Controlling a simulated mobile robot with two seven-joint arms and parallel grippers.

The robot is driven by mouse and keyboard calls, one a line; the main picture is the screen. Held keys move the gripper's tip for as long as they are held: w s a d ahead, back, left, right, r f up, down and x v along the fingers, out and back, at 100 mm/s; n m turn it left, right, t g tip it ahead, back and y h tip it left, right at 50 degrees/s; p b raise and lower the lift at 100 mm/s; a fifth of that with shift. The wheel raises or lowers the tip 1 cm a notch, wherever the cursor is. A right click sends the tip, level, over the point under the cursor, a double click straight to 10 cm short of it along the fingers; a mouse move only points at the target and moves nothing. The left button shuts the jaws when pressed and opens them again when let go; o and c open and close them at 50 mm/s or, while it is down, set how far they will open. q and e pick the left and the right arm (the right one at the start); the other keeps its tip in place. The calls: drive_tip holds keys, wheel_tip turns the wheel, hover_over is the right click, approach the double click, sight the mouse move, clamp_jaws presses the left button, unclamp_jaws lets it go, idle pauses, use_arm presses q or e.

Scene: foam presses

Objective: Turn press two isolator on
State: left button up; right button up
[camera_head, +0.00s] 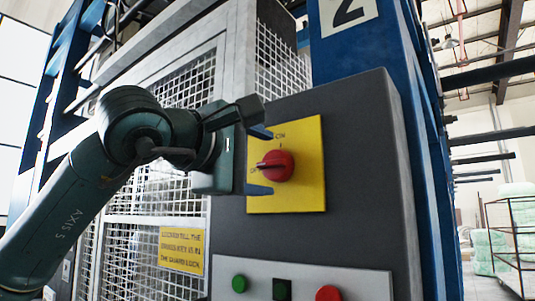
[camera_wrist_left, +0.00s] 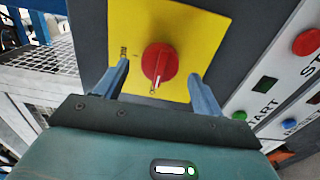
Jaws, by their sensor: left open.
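The isolator is a red rotary knob (camera_head: 277,166) on a yellow plate (camera_head: 308,190), mounted on a dark grey cabinet below a sign with the number 2 (camera_head: 347,12). The knob's pointer is turned to the left, towards the partly hidden "OFF" label; "ON" is at the top of the plate. My left gripper (camera_head: 260,161) is open in front of the plate, its blue fingers above and below the knob's level. In the left wrist view the knob (camera_wrist_left: 159,62) lies between the open fingers (camera_wrist_left: 160,82), apart from both. My right gripper is not in view.
Below is a button panel with a green button (camera_head: 239,284), a dark square and a red button (camera_head: 328,293). A mesh guard (camera_head: 184,88) with a yellow notice (camera_head: 182,250) stands left. A blue post (camera_head: 408,90) borders the cabinet at right.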

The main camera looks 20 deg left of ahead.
use_arm(q)
drive_tip(key=shift+x, duration=1.1)
drive_tip(key=c, duration=1)
